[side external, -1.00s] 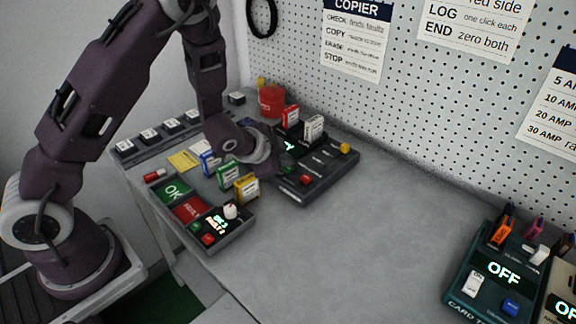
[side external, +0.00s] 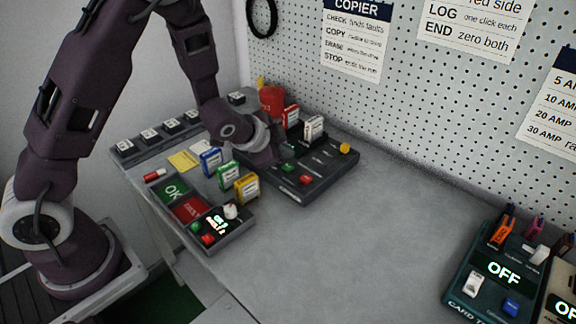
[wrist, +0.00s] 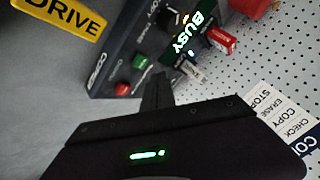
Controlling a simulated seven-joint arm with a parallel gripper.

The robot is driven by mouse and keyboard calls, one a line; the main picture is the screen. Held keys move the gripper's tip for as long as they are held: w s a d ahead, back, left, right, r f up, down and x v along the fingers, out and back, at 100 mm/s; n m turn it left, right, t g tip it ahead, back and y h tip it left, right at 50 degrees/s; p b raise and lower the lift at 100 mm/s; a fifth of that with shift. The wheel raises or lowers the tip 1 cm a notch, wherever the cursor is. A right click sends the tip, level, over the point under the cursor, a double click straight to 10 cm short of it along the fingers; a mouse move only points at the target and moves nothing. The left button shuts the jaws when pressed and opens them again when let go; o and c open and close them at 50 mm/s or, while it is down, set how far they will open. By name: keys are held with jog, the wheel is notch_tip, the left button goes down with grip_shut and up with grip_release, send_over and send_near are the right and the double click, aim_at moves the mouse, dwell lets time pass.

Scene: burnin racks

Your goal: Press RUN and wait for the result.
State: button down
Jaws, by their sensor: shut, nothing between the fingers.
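The dark copier box (side external: 318,178) lies on the bench below the pegboard. It has a green button (side external: 288,167) and a red button (side external: 305,180); the wrist view also shows the green button (wrist: 140,61) and red button (wrist: 122,89). I cannot read a RUN label on either. My gripper (wrist: 158,90) is shut and empty, above the copier, apart from the buttons.
Blue, green and yellow drives (side external: 246,187) stand left of the copier. A red cup (side external: 271,99) stands behind. The bench's middle is clear.

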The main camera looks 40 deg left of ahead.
aim_at(285, 168)
jog(key=shift+r, duration=1.9)
jog(key=s+r+n, duration=0.3)
jog(key=s+r, duration=0.3)
jog(key=r, duration=0.2)
jog(key=s+d+r+n+g, duration=0.1)
jog(key=s+r, duration=0.1)
jog(key=s, duration=0.6)
jog(key=s+d+r+n+g, duration=0.1)
jog(key=s+r+n, duration=0.1)
jog(key=s, duration=0.6)
jog(key=s+d+r+n+g+h, duration=0.1)
jog(key=s+r, duration=0.2)
jog(key=s, duration=0.6)
jog(key=shift+n+g, duration=0.3)
jog(key=shift+n, duration=0.1)
jog(key=shift+w, duration=0.1)
